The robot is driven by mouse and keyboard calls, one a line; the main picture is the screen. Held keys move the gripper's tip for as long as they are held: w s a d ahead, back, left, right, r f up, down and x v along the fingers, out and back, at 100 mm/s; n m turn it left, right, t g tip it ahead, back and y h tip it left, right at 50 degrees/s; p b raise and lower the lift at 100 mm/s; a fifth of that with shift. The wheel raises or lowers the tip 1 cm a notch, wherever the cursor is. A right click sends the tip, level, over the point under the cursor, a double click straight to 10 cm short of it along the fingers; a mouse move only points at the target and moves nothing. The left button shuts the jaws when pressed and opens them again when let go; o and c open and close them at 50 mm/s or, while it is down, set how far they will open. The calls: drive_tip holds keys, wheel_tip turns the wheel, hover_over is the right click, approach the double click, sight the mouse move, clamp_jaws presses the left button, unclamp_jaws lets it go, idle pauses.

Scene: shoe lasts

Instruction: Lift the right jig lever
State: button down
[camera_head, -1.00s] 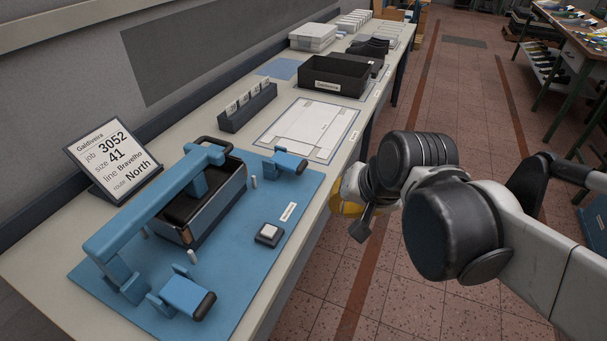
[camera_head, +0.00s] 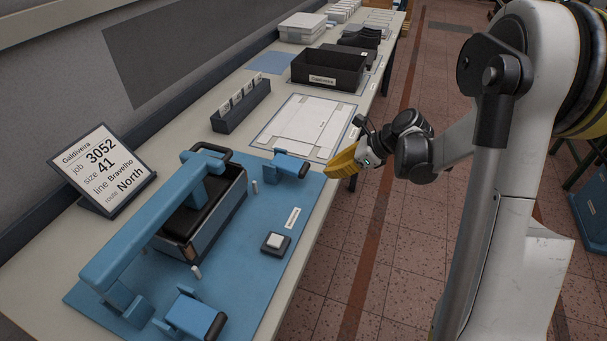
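The right jig lever (camera_head: 289,164) is a blue lever with a dark grip on its end, at the far right corner of the blue jig base (camera_head: 240,270). It lies about level, its grip towards the bench's front edge. A similar blue lever (camera_head: 188,313) with a dark grip is at the near end. My gripper (camera_head: 342,163), with yellow fingers, is just right of the right lever's grip, by the bench edge, and looks apart from it. Its fingers overlap in this view, so their opening cannot be told.
A dark open-topped box (camera_head: 235,200) stands on the jig under a long blue bar (camera_head: 150,225). A small button box (camera_head: 275,243) sits near the front edge. A white layout sheet (camera_head: 305,125) and a black labelled bin (camera_head: 328,70) lie beyond. The aisle floor is clear.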

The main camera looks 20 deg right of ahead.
sight(299, 185)
drive_tip(key=shift+w+d+f, duration=0.1)
drive_tip(key=shift+f, duration=0.05)
drive_tip(key=b+x, duration=0.3)
drive_tip(key=x, duration=0.7)
drive_tip(key=shift+b, duration=0.35)
